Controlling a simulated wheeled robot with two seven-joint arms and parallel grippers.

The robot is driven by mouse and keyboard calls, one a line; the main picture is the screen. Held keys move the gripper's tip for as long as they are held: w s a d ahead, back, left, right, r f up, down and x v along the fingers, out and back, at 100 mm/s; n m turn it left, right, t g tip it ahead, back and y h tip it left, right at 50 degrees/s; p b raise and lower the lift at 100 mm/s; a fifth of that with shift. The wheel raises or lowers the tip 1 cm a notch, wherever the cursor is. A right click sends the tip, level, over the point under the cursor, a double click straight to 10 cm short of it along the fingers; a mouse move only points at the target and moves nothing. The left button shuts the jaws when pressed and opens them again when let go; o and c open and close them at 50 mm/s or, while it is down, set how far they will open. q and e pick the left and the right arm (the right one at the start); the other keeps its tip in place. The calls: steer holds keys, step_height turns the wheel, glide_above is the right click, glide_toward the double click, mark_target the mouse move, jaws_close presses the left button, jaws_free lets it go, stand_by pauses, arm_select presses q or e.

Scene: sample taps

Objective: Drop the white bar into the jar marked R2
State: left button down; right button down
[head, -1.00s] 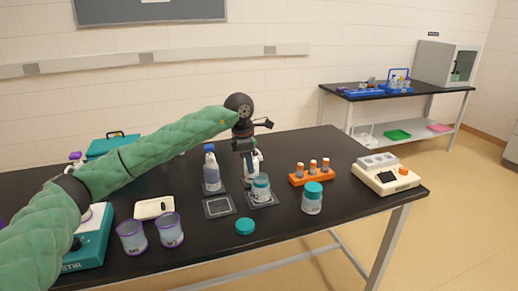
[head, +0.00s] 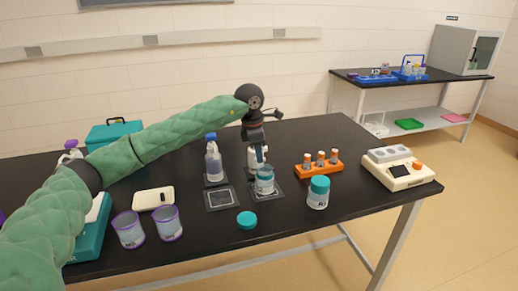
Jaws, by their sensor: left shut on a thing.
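My left gripper (head: 260,160) points down at the mouth of an open clear jar (head: 265,184) with a teal-and-white label. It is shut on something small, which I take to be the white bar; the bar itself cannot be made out. The open jar stands upright on a dark square mat (head: 271,197). A second jar (head: 318,198) with a teal lid on stands to the right; its label is too small to read surely. A loose teal lid (head: 247,220) lies on the table in front. My right gripper is not in view.
A blue-capped bottle (head: 214,165) stands left of the open jar, behind an empty dark mat (head: 221,198). An orange rack (head: 320,169) and a cream device (head: 398,169) are to the right. Two purple-rimmed beakers (head: 129,232) (head: 167,224) stand front left.

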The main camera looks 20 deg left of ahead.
mark_target(255, 158)
arm_select(q)
steer(key=shift+f, duration=1.4)
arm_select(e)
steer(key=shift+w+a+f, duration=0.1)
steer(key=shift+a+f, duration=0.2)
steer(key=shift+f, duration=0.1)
arm_select(q)
steer(key=shift+s, duration=0.1)
steer(key=c, duration=1.4)
jaws_free()
steer(key=shift+o, duration=0.2)
